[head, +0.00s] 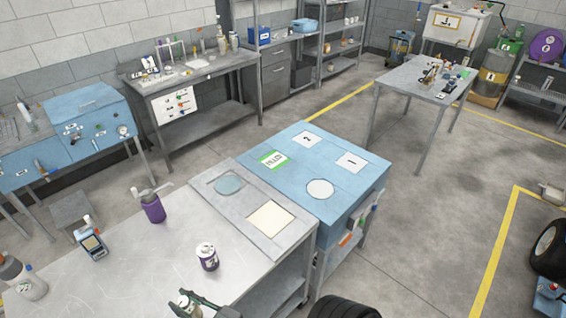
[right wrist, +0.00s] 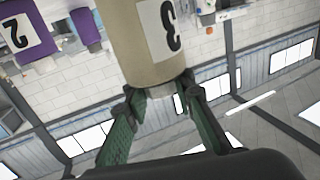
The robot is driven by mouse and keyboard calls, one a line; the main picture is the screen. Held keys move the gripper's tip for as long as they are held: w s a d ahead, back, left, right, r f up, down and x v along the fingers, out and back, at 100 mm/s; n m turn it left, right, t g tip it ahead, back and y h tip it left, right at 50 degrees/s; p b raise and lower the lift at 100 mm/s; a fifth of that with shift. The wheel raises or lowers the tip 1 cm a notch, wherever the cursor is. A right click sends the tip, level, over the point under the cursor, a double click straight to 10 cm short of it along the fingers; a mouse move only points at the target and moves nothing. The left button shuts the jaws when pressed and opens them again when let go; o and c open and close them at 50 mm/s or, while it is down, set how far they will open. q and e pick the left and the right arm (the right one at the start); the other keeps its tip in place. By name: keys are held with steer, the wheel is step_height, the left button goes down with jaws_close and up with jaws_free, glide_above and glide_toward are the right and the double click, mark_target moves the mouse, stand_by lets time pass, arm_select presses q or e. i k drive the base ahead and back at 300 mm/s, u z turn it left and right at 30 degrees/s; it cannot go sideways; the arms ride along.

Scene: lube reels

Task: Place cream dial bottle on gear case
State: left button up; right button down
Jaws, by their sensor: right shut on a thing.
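My right gripper (head: 193,301) is at the bottom edge of the head view, over the near part of the grey worktable (head: 120,265). In the right wrist view its green fingers (right wrist: 160,95) are shut on the narrow end of a cream bottle (right wrist: 150,45). The bottle has a white label with a black 3; its far end is cut off by the frame. Only a small pale part of it shows in the head view. I cannot tell which thing is the gear case. My left gripper is not in view.
A purple can (head: 153,208), a white-and-purple container (head: 207,257) and a handheld meter (head: 93,245) stand on the worktable. Beyond is a blue cabinet (head: 325,165) with numbered white cards.

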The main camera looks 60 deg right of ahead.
mark_target(342, 178)
steer(key=z, duration=0.5)
steer(key=k, duration=0.6)
steer(key=z, duration=1.25)
steer(key=i, duration=0.45)
steer(key=z, duration=0.85)
steer(key=i, duration=1.3)
steer(key=u, duration=0.85)
steer(key=i, duration=0.3)
steer(key=u, duration=0.2)
